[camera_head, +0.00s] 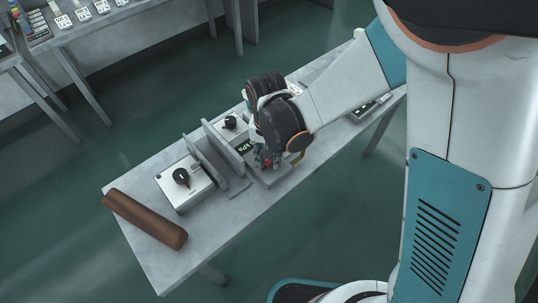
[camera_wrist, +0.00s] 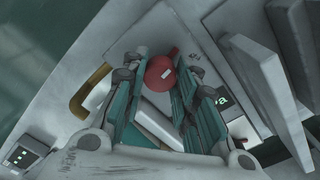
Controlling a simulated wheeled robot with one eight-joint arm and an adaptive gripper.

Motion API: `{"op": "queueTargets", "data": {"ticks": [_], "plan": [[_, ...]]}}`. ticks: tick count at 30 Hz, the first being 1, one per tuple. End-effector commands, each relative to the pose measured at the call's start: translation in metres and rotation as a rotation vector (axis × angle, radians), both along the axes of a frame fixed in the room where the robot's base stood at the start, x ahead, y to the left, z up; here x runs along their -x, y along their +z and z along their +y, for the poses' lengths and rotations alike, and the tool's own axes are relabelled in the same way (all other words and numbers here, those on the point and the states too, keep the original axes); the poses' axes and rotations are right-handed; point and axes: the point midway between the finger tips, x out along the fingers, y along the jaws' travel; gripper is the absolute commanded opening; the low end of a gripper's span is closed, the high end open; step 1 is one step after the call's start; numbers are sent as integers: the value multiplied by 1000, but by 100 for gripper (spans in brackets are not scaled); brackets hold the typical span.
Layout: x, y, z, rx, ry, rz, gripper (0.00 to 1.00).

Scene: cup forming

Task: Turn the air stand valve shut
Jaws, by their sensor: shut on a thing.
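The red round valve knob (camera_wrist: 160,73) of the air stand shows in the wrist view between the two teal fingers of my gripper (camera_wrist: 158,80). The fingers are closed on its sides. A pale mark lies on the knob's face. In the head view my gripper (camera_head: 268,160) points down at the stand, and only a little red shows at its tips. The stand's dark display (camera_head: 244,146) with green characters is beside the gripper. The dark wrist hides much of the stand. I cannot tell how far the valve is turned.
Upright grey plates (camera_head: 221,143) stand close left of my gripper. Beyond them is a pale box with a black dial (camera_head: 181,176). A brown roll (camera_head: 145,219) lies at the table's left end. A brass-coloured curved part (camera_wrist: 88,91) is near the fingers. Another table (camera_head: 110,22) stands behind.

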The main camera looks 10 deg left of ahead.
Motion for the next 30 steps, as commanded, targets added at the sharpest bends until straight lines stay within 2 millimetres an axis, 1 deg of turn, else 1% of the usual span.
{"op": "queueTargets", "data": {"ticks": [30], "plan": [[0,-1,1,0,950,-2,3]]}}
